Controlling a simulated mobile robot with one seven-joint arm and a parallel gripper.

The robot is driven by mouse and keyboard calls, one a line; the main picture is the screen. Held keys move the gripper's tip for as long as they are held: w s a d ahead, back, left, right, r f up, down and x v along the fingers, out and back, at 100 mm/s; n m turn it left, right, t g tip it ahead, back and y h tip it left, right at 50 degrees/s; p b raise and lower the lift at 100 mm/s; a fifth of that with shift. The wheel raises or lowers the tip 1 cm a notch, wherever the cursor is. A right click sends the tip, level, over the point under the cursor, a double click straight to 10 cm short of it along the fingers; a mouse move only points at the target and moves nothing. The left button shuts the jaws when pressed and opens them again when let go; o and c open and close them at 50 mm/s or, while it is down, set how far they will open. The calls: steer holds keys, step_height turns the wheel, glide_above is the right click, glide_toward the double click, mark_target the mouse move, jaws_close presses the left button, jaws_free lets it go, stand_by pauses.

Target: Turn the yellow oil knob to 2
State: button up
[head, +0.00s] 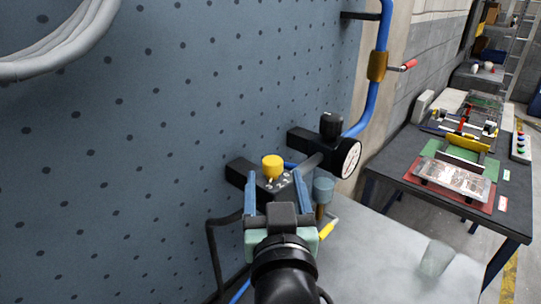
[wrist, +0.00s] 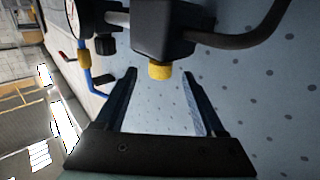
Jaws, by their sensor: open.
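The yellow oil knob (head: 272,163) stands upright on a black block (head: 240,174) fixed to the blue perforated panel. Small light marks lie around its base, too small to read. My gripper (head: 275,177) is open, with its two blue fingers spread on the near side of the knob, one to its left and one to its right. In the wrist view the yellow knob (wrist: 160,71) shows between the fingertips of my gripper (wrist: 160,73), under the dark block (wrist: 163,30). I see no finger touching the knob; the exact depth is unclear.
A black knob (head: 331,126) and a round gauge (head: 349,158) sit close to the right of the yellow knob. A clear bowl (head: 323,188) hangs below. A blue pipe (head: 381,50) runs up the panel edge. A dark table (head: 455,205) with parts stands at right.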

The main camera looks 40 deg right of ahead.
steer(key=p+x, duration=0.2)
steer(key=x, duration=0.6)
steer(key=shift+r, duration=0.15)
steer(key=shift+c, duration=0.4)
jaws_close()
